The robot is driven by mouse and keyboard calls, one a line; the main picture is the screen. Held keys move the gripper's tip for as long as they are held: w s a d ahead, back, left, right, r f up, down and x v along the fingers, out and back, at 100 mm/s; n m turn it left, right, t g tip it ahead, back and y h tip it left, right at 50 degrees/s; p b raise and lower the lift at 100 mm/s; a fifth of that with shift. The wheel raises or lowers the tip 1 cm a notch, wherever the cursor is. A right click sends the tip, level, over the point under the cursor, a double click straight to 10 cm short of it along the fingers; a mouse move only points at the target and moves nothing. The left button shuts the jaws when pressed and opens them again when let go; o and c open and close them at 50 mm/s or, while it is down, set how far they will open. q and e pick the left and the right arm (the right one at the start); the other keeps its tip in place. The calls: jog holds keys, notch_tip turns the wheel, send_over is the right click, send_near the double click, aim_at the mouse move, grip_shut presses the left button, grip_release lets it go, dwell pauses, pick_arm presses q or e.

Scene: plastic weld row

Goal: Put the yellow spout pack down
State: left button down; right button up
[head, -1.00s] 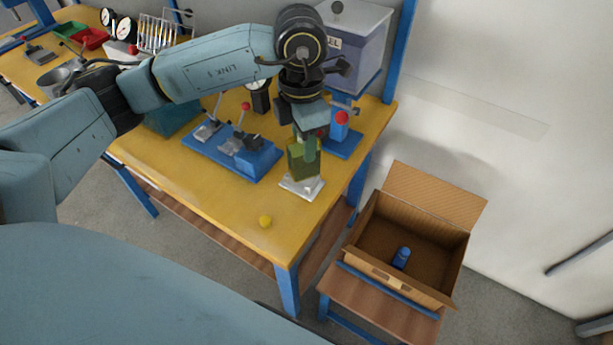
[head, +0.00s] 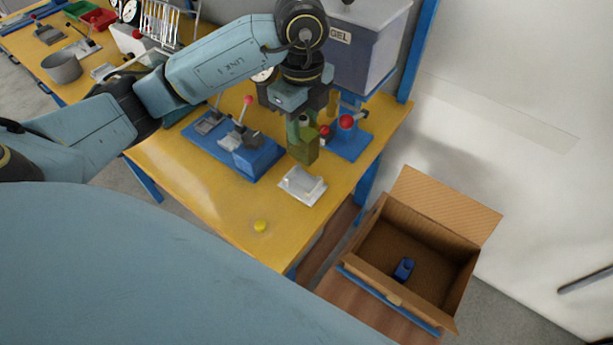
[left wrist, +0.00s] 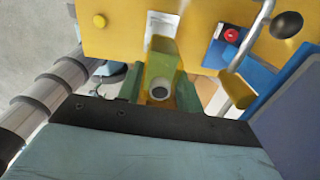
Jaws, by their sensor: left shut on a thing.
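The yellow spout pack (head: 303,147) is a see-through olive-yellow block, roughly upright below my left gripper (head: 304,122). My left gripper is shut on it near its top. In the left wrist view the pack (left wrist: 161,60) sits between the green fingers, its round, dark-centred spout facing the camera. In the head view the pack appears just behind a pale silvery pad (head: 302,186) on the yellow bench; I cannot tell whether its base touches anything. My right gripper is not in view.
A blue lever device (head: 250,155) stands left of the pack, and a blue stand with red knobs (head: 348,140) stands close on its right. A small yellow round piece (head: 261,226) lies on clear bench in front. An open carton (head: 437,239) holding a blue item is lower right.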

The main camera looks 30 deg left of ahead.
aim_at(303, 159)
pick_arm(q)
jog(key=shift+f, duration=0.2)
jog(key=shift+n, duration=0.3)
notch_tip(303, 159, down, 5)
jog(key=shift+f+b, duration=0.2)
jog(key=shift+b, duration=0.15)
notch_tip(303, 159, down, 4)
jog(key=shift+r, duration=0.1)
jog(key=shift+f, duration=0.25)
jog(key=shift+f+b, duration=0.15)
jog(key=shift+b, duration=0.2)
jog(key=c, duration=0.9)
grip_release()
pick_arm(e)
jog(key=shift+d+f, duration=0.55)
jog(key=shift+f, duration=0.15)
